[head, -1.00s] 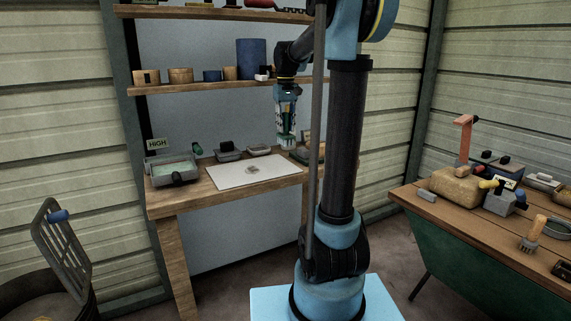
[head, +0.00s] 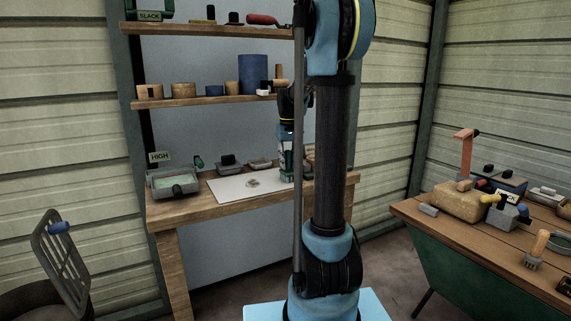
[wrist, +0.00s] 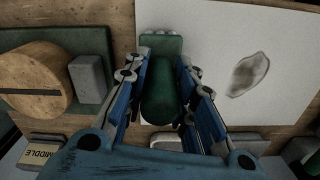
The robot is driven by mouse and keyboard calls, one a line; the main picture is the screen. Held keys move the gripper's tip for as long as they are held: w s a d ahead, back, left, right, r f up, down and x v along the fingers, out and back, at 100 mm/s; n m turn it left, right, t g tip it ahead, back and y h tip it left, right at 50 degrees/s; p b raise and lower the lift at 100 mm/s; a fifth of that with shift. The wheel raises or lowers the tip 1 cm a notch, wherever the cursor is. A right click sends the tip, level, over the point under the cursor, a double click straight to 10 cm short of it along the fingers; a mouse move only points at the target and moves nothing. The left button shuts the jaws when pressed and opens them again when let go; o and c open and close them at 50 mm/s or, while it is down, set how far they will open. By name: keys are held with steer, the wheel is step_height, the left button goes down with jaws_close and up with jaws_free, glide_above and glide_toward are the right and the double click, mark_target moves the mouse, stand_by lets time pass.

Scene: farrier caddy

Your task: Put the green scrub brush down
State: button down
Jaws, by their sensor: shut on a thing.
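The green scrub brush (wrist: 160,95) is between the fingers of my gripper (wrist: 163,60) in the wrist view, its dark handle toward my palm and a paler green end beyond the fingertips. My gripper is shut on it. In the head view my gripper (head: 287,172) is low over the right end of the white sheet (head: 228,188) on the wooden bench. The brush's far end overlaps the sheet's edge in the wrist view. I cannot tell whether the brush touches the surface. The brush is hardly visible in the head view.
A grey tray with pale green contents (head: 173,184) sits at the bench's left, by a HIGH sign (head: 159,157). A round wooden piece (wrist: 35,80) and a grey block (wrist: 88,78) lie left of the brush. A grey stain (wrist: 248,74) marks the otherwise clear sheet.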

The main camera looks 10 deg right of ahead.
steer(key=shift+f, duration=0.1)
steer(key=c, duration=1.3)
jaws_free()
steer(key=shift+c, duration=0.2)
step_height(320, 180, up, 12)
steer(key=shift+r, duration=0.1)
steer(key=s+f, duration=0.8)
steer(key=s, duration=0.3)
steer(key=s+f+t, duration=0.1)
steer(key=s+f, duration=0.7)
steer(key=s, duration=0.4)
steer(key=s+f+m+t, duration=0.1)
steer(key=s+f, duration=0.7)
steer(key=s, duration=0.4)
steer(key=shift+a+f, duration=0.3)
steer(key=shift+a, duration=0.05)
steer(key=shift+w, duration=0.1)
